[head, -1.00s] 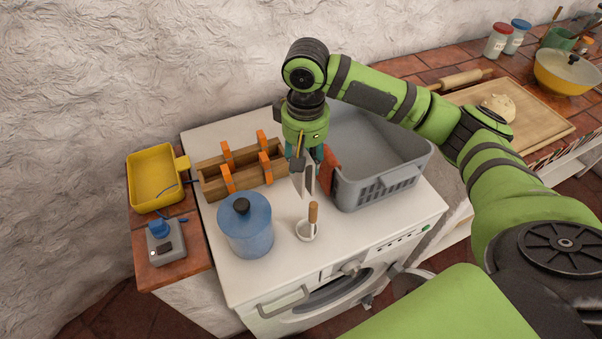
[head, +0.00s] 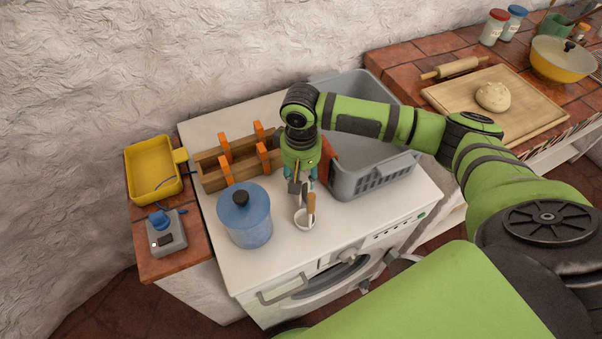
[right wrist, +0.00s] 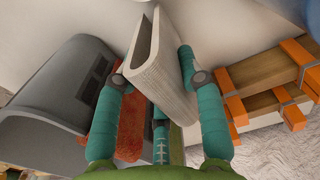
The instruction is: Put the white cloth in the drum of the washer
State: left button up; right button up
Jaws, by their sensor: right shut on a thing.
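The white cloth (right wrist: 160,65) is folded and hangs between the fingers of my right gripper (right wrist: 155,80), which is shut on it. In the head view my right gripper (head: 299,178) points down above the washer top, between the wooden rack and the grey basket. Only a little of the cloth (head: 298,197) shows there. The white washer (head: 375,222) has its front towards me, with a dark round opening or window (head: 335,278) partly seen low down. I cannot tell whether its door is open. My left gripper is not in view.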

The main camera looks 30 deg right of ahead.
jog(key=o, duration=1.1)
jog(key=shift+f, duration=0.15)
jog(key=shift+o, duration=0.2)
notch_tip(320, 180, up, 11)
jog(key=shift+w+r+b, duration=0.1)
jog(key=shift+r+b, duration=0.1)
jog(key=shift+b, duration=0.95)
jog(key=shift+o, duration=0.6)
jog(key=shift+f, duration=0.15)
notch_tip(320, 180, down, 8)
jog(key=b, duration=0.3)
jog(key=shift+d+f, duration=0.1)
jog(key=shift+f, duration=0.05)
notch_tip(320, 180, down, 6)
jog(key=shift+r+p, duration=0.1)
jog(key=shift+p, duration=0.9)
jog(key=shift+f, duration=0.4)
jog(key=shift+c, duration=0.4)
